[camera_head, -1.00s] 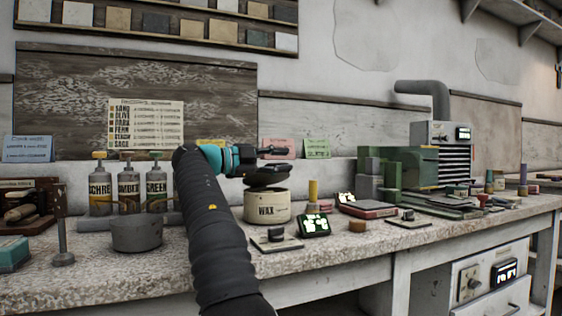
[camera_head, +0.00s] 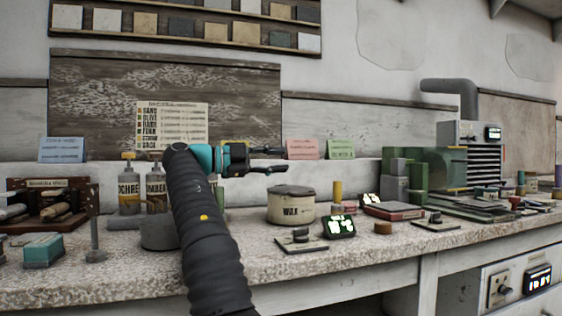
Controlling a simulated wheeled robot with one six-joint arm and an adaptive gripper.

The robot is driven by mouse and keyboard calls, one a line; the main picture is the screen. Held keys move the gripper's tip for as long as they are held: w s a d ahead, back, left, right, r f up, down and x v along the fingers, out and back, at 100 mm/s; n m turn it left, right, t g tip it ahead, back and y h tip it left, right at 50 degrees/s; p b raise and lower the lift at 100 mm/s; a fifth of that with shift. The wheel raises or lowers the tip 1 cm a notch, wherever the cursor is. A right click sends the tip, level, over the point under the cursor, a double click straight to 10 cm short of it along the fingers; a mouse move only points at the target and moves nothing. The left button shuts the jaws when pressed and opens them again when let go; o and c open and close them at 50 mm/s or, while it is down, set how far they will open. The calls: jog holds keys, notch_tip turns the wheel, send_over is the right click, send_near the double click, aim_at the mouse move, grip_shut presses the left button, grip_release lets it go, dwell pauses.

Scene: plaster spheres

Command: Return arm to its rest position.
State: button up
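My black arm reaches up from the bottom of the head view, with a teal band near its wrist. My gripper (camera_head: 270,160) points right, raised above the bench top. Its two dark fingers stand apart, one above the other, and I see nothing between them. It appears open and empty. The wax pot (camera_head: 291,208) stands below and to the right of the gripper, apart from it in the picture.
The stone bench top (camera_head: 330,262) is crowded. The ochre bottle (camera_head: 129,192) and a grey bowl (camera_head: 158,234) stand left of my arm, the bowl partly hidden. A small lit display (camera_head: 340,227) and a green machine (camera_head: 440,172) stand right.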

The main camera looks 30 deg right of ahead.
jog(key=shift+w+a+f, duration=0.15)
jog(key=shift+w+f, duration=0.1)
jog(key=shift+f, duration=0.05)
jog(key=shift+r, duration=0.2)
